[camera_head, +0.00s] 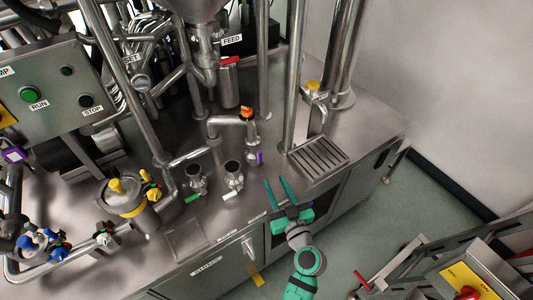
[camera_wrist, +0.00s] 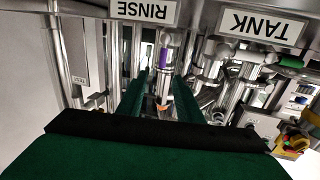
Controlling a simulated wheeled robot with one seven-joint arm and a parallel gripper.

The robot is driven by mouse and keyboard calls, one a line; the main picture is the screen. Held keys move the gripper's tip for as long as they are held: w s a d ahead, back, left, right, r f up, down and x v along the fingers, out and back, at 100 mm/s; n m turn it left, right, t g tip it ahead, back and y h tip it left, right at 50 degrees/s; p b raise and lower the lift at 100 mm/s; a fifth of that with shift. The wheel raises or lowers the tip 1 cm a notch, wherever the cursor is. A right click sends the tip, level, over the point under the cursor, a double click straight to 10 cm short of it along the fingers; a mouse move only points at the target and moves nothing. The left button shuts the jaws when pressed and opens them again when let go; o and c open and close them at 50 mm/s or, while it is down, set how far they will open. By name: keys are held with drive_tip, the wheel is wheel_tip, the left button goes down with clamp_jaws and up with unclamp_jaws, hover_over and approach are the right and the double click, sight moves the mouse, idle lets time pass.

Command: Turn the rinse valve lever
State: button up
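My gripper (camera_head: 278,184) is open and empty, its two green fingers pointing at the machine over the counter's front edge. In the wrist view the fingers (camera_wrist: 158,78) stand apart, with a purple lever (camera_wrist: 163,83) visible in the gap. A RINSE sign (camera_wrist: 143,10) is at the top there. In the head view the purple lever (camera_head: 260,157) hangs on a small valve below an orange-topped pipe, beyond the fingertips and apart from them. A white-handled valve (camera_head: 232,194) is to its left. I cannot tell for certain which lever the RINSE sign marks.
A green-handled valve (camera_head: 193,197) stands further left; a TANK sign (camera_wrist: 262,25) shows in the wrist view. A drip grate (camera_head: 318,158) lies to the right below a tap (camera_head: 315,98). The steel counter (camera_head: 372,128) has free room at its right end.

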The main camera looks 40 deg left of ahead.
sight(261, 154)
drive_tip(key=shift+n+y, duration=0.3)
drive_tip(key=x, duration=1.2)
drive_tip(key=shift+s+a+r, duration=0.1)
drive_tip(key=shift+s+r, duration=0.15)
drive_tip(key=shift+r, duration=0.05)
drive_tip(key=shift+w, duration=0.1)
clamp_jaws()
